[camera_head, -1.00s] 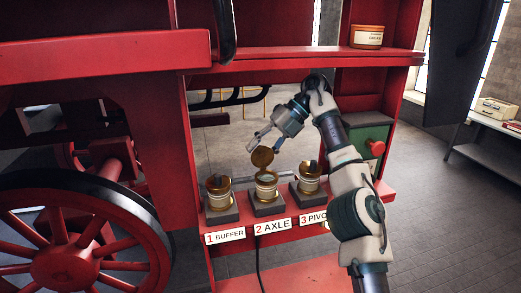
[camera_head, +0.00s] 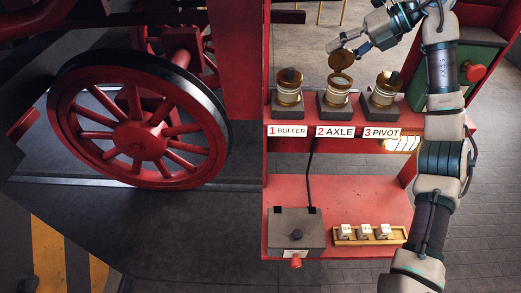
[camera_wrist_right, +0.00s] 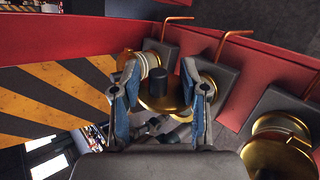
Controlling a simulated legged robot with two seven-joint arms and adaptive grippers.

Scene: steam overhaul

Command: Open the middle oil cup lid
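The middle oil cup (camera_head: 338,94), behind the "2 AXLE" label (camera_head: 336,132), is a brass and white cup on a dark block. Its brass lid (camera_head: 342,60) stands tilted up at the back of the cup, whose pale inside shows. In the right wrist view the lid (camera_wrist_right: 160,88) faces me, its dark knob between the blue finger pads with gaps on both sides. My right gripper (camera_head: 353,46) is open, just above and behind the raised lid in the head view; it also shows in the right wrist view (camera_wrist_right: 160,100). My left gripper is out of view.
The buffer cup (camera_head: 289,88) and the pivot cup (camera_head: 384,90) stand close on either side, lids down. A lower red shelf (camera_head: 350,195) holds a grey box (camera_head: 296,230) and a tray (camera_head: 345,240) with small white blocks. A large red wheel (camera_head: 138,130) is at left.

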